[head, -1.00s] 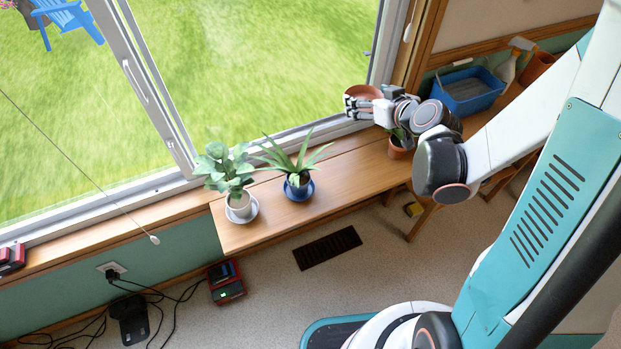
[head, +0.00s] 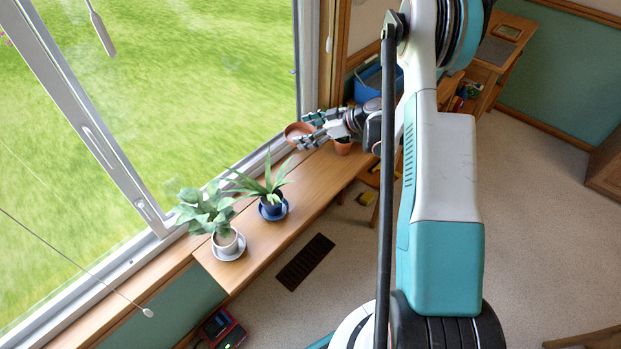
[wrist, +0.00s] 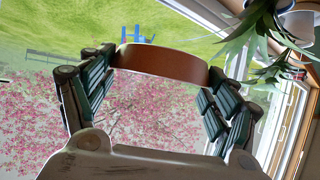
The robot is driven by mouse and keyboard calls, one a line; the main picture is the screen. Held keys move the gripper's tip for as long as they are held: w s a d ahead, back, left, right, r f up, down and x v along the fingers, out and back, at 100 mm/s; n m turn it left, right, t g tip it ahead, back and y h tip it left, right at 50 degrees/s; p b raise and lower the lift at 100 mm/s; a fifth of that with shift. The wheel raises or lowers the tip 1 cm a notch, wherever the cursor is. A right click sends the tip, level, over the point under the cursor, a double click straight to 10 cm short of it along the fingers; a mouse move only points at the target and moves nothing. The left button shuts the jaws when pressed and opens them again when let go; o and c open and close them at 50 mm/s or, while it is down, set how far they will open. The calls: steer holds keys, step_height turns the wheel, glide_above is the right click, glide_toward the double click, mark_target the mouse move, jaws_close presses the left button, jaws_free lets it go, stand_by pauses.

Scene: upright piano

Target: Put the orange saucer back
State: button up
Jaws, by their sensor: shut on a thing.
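The orange saucer (head: 296,130) is a shallow terracotta-coloured dish in front of the window, by the far end of the wooden shelf. My gripper (head: 311,131) is shut on it. In the wrist view the saucer (wrist: 162,63) shows as a curved rim between the two fingertip sets of my gripper (wrist: 162,70). It looks held clear of the shelf; its exact height I cannot tell. A terracotta pot (head: 343,147) stands on the shelf below my wrist, partly hidden by my arm.
The wooden shelf (head: 315,184) runs along the window. A plant in a blue pot (head: 271,207) and a leafy plant in a white pot (head: 228,240) stand at its near end. A blue bin (head: 368,82) is behind my arm. The shelf between blue pot and terracotta pot is clear.

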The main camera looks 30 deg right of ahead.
steer(key=d+f+n+g+y, duration=0.1)
steer(key=d+f, duration=0.1)
steer(key=d, duration=0.1)
steer(key=b, duration=0.5)
glide_above(316, 179)
step_height(316, 179, down, 15)
steer(key=shift+f, duration=0.15)
steer(key=shift+f+b, duration=0.85)
steer(key=shift+f, duration=1.4)
steer(key=shift+f, duration=0.1)
steer(key=o, duration=1.1)
steer(key=shift+c, duration=0.2)
steer(key=p+v, duration=0.1)
steer(key=v, duration=0.2)
steer(key=p+v, duration=0.1)
steer(key=v, duration=0.3)
steer(key=p+v, duration=0.2)
steer(key=v, duration=0.2)
steer(key=shift+a+r, duration=0.1)
steer(key=shift+r, duration=0.2)
steer(key=shift+s+d+r, duration=0.15)
steer(key=shift+s+d, duration=0.1)
steer(key=shift+d, duration=0.15)
